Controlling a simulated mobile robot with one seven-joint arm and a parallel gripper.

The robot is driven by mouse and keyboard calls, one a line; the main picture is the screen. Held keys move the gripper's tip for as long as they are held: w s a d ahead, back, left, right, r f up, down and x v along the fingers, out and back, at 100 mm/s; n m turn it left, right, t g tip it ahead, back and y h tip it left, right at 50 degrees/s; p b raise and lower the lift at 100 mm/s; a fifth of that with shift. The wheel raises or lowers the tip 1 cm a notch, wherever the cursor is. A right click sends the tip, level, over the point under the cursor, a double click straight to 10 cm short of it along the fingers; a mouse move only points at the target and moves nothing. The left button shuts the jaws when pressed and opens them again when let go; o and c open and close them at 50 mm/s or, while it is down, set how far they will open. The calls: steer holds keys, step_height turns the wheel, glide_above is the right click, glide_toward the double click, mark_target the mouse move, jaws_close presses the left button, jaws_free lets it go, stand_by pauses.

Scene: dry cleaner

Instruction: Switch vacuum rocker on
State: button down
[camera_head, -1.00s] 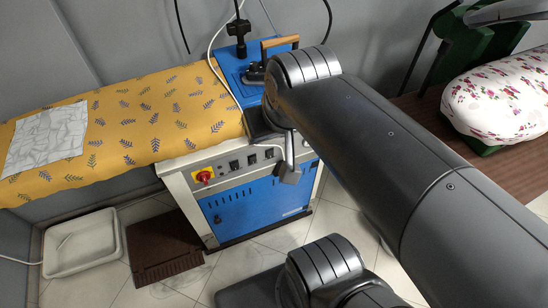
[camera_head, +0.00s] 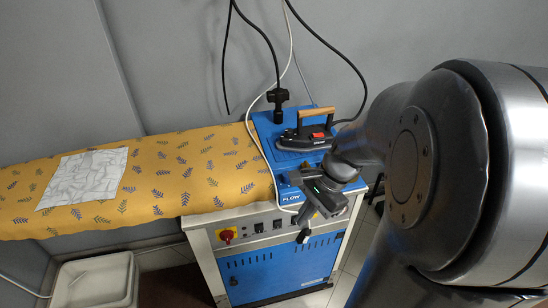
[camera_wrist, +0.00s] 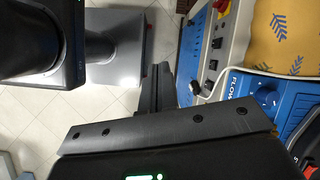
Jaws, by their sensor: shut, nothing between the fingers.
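The control panel (camera_head: 245,233) is a pale strip above the blue cabinet door. It carries small dark rocker switches (camera_head: 258,227), and labels too small to read, so I cannot tell which is the vacuum rocker or its position. In the wrist view several dark switches (camera_wrist: 217,43) line the panel, right of my fingers. My gripper (camera_head: 303,236) is shut and empty, pointing down in front of the panel's right part, which it partly hides. In the wrist view my gripper (camera_wrist: 164,68) shows a gap between its fingertips and the switches.
A red rotary knob on yellow (camera_head: 227,235) sits at the panel's left. An iron (camera_head: 305,137) rests on the blue top just behind my wrist. A white bin (camera_head: 95,282) stands on the floor.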

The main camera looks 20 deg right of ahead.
steer(key=w+d+f+m+t+y, duration=0.1)
steer(key=d+f+m+t+y, duration=0.2)
steer(key=f+m, duration=1)
steer(key=w+d+f+m+t+y, duration=0.1)
steer(key=d+f+m+t+y, duration=0.2)
steer(key=d+f+m+t, duration=0.6)
step_height(320, 180, down, 4)
steer(key=d+m, duration=0.2)
steer(key=m, duration=0.8)
steer(key=shift+f+y, duration=0.2)
steer(key=shift+y, duration=0.2)
glide_toward(293, 225)
steer(key=a, duration=0.4)
steer(key=shift+w+f, duration=0.15)
steer(key=shift+w, duration=0.85)
steer(key=shift+w+f, duration=0.15)
steer(key=shift+w, duration=0.9)
